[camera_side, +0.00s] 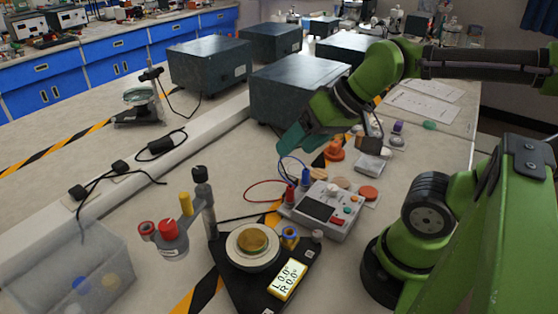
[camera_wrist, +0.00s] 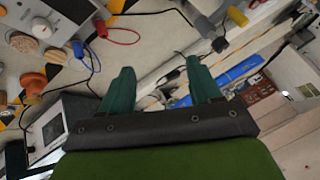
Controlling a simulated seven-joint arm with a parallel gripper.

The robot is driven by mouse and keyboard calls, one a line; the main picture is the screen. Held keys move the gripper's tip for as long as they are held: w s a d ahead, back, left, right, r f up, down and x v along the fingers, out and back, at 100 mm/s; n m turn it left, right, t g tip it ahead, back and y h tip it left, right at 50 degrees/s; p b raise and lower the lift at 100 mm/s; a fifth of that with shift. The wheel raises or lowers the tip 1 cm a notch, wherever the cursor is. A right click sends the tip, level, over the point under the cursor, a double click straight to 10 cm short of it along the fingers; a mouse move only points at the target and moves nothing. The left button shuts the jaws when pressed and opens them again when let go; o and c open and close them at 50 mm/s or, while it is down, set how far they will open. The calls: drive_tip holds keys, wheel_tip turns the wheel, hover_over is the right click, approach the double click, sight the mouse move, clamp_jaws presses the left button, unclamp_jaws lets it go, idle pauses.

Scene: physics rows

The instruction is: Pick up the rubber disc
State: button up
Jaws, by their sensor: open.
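Several small discs lie around a grey meter box; I cannot tell surely which is the rubber disc. An orange-red disc (camera_side: 368,193) lies at the box's right edge, with a tan disc (camera_side: 342,182) beside it. A green disc (camera_side: 430,125) lies farther back. A brownish-yellow disc (camera_side: 252,240) rests on a round pale plate. Tan discs (camera_wrist: 55,55) also show at the upper left of the wrist view. My gripper (camera_wrist: 160,70) is open with nothing between its teal fingers. In the side view my gripper (camera_side: 292,142) is above the bench, behind the meter box and apart from the discs.
The meter box (camera_side: 322,208) has red and blue cables. An orange knob-like piece (camera_side: 334,150) stands behind it. A black stand with a display (camera_side: 287,280) is in front. Large dark boxes (camera_side: 295,92) line the back. A clear bin (camera_side: 75,270) stands front left.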

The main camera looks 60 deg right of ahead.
drive_tip(key=shift+o, duration=0.4)
drive_tip(key=m+g+h, duration=0.3)
drive_tip(key=m+g, duration=0.7)
drive_tip(key=m, duration=2)
hover_over(368, 191)
drive_tip(key=w, duration=0.5)
wheel_tip(368, 191, down, 8)
drive_tip(key=x, duration=0.5)
drive_tip(key=a+x, duration=0.1)
drive_tip(key=x, duration=1)
drive_tip(key=shift+s+a+f, duration=0.1)
drive_tip(key=shift+s+a, duration=0.2)
drive_tip(key=shift+c, duration=0.5)
